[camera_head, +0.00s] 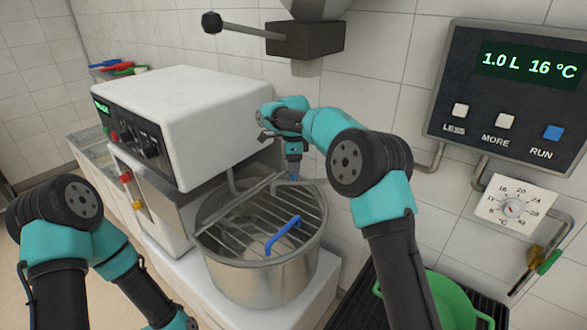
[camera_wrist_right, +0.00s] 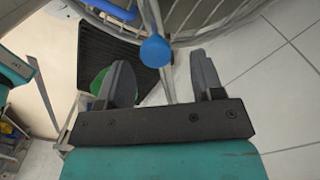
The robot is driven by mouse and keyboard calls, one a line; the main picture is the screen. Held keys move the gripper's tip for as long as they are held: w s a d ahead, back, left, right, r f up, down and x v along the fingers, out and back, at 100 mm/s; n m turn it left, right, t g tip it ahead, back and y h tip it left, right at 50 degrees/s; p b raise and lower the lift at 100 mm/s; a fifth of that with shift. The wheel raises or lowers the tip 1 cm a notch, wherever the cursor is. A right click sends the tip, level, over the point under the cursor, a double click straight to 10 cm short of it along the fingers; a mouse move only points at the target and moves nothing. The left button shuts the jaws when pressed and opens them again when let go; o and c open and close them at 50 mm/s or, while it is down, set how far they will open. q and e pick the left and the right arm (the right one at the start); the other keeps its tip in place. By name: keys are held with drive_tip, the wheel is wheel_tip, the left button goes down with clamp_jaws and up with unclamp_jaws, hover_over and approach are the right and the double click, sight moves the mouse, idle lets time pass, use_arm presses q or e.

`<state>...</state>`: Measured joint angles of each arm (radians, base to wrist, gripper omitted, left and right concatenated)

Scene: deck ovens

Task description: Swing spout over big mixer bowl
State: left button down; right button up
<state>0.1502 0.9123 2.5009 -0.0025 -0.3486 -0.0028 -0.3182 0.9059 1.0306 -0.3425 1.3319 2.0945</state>
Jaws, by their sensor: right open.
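The big steel mixer bowl (camera_head: 262,277) stands below the white mixer, with a wire guard (camera_head: 243,233) and a blue guard handle (camera_head: 283,235) over it. A thin grey spout pipe runs near the bowl's back rim, partly hidden by my right arm; I cannot tell how far it reaches over the bowl. In the right wrist view a blue round knob (camera_wrist_right: 155,51) sits on a metal rod (camera_wrist_right: 169,88). My right gripper (camera_head: 293,166) is above the bowl's back rim. Its open fingers (camera_wrist_right: 160,82) are on either side of the rod, with the knob beyond them. My left gripper is out of view.
The white mixer housing (camera_head: 185,110) stands left of the bowl. A wall panel (camera_head: 505,95) reads 1.0 L, 16 °C, above a dial (camera_head: 512,208). A green bowl (camera_head: 440,300) stands on a dark rack at lower right. A hopper with a black-knobbed lever (camera_head: 305,38) hangs above.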

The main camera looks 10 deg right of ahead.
wheel_tip(320, 180, up, 10)
drive_tip(key=shift+f, duration=0.15)
idle(0.4)
